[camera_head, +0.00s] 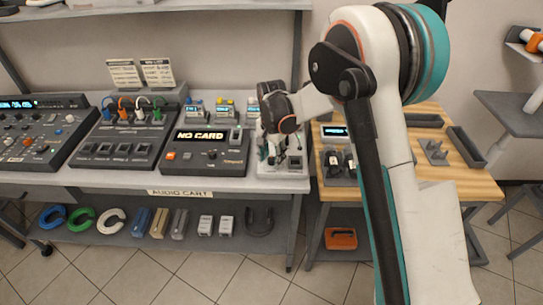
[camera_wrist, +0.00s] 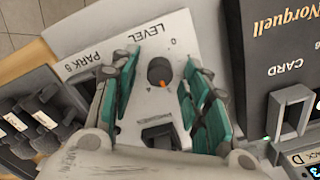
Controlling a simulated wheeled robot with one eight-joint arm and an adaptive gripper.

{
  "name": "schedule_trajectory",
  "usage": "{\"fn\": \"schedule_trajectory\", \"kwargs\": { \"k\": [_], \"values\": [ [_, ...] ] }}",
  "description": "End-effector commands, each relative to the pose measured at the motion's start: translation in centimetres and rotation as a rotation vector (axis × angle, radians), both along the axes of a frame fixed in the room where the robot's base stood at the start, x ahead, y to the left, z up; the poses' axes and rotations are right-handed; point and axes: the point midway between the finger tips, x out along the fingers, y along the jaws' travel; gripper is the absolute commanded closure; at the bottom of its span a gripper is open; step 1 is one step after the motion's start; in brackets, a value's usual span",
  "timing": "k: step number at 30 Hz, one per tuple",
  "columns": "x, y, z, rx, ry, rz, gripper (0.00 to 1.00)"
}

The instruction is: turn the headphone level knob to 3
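The headphone level knob (camera_wrist: 160,72) is a dark round knob on a pale panel (camera_wrist: 158,33) marked LEVEL, seen upside down in the wrist view. Its orange pointer mark is at the knob's lower edge in that view. My gripper (camera_wrist: 163,66) is open, with a teal-padded finger on either side of the knob and visible gaps between. Whether the fingertips are down at knob height is hard to tell. In the head view my gripper (camera_head: 278,148) is over the pale panel (camera_head: 284,170) at the right end of the cart, and the knob is hidden.
A dark card recorder (camera_head: 206,152) reading NO CARD stands left of the panel; its card slot frame (camera_wrist: 290,112) is close to my gripper in the wrist view. A wooden table (camera_head: 460,178) with a dark device (camera_head: 337,167) is at right. A dark socket (camera_wrist: 160,136) sits near the knob.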

Motion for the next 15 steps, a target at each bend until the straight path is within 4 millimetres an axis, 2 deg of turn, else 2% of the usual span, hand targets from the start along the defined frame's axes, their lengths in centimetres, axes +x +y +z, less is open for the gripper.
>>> {"fn": "schedule_trajectory", "kwargs": {
  "k": [4, 8, 15],
  "values": [
    [0.0, 0.0, 0.1, 0.000, 0.000, 0.000, 0.57],
    [0.0, 0.0, 1.3, 0.000, 0.000, 0.000, 0.57],
    [0.0, 0.0, 5.9, 0.000, 0.000, 0.000, 0.57]
  ]
}}
